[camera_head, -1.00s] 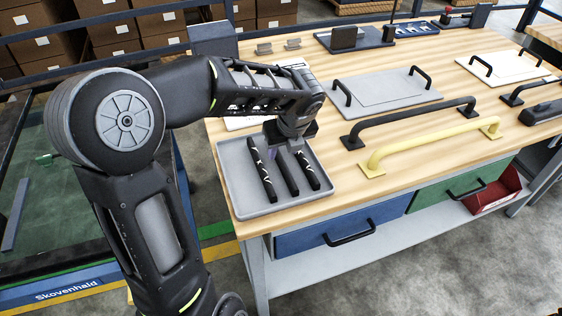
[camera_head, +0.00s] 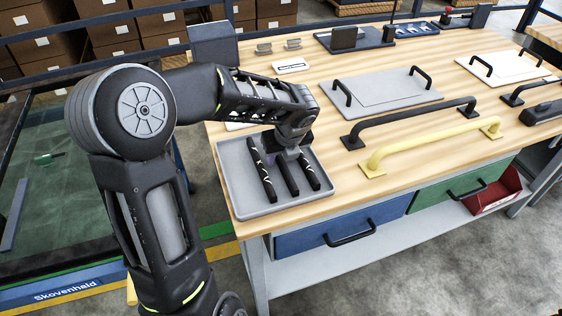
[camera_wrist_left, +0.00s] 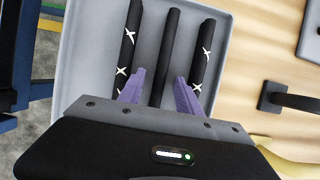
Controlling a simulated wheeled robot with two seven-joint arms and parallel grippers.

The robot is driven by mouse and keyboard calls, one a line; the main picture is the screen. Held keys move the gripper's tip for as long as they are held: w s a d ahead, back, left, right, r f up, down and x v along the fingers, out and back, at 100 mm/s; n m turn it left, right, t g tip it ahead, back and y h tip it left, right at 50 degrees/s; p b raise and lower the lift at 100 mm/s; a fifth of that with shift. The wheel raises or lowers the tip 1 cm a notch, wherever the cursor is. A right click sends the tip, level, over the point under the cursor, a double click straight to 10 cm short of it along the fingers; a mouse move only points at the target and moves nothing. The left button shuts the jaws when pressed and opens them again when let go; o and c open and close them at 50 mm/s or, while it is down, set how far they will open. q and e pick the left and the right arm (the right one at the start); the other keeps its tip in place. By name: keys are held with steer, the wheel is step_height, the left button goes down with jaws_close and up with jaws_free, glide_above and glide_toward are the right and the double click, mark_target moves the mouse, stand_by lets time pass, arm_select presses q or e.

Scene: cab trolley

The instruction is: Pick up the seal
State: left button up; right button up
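A grey tray (camera_head: 232,187) on the wooden workbench holds three black strips, which look like seals. The middle strip (camera_head: 290,180) is plain black. The left strip (camera_head: 264,182) and the right strip (camera_head: 309,172) carry white marks. In the left wrist view, the plain strip (camera_wrist_left: 170,45) runs between the marked left strip (camera_wrist_left: 128,45) and marked right strip (camera_wrist_left: 202,55). My left gripper (camera_wrist_left: 160,76) is open, its purple fingers on either side of the plain strip; contact cannot be told. In the head view my left gripper (camera_head: 286,157) is low over the tray. My right gripper is not in view.
A yellow handle (camera_head: 430,144) and a black handle (camera_head: 410,120) lie right of the tray. A grey plate with handles (camera_head: 385,91) is behind. A white label block (camera_head: 291,65) lies beyond my arm. Blue and green drawers are below the bench top.

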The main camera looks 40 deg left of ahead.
mark_target(281, 159)
arm_select(q)
jaws_close()
steer(key=shift+r, duration=0.1)
stand_by(0.6)
step_height(281, 159, up, 10)
steer(key=p, duration=0.1)
stand_by(0.8)
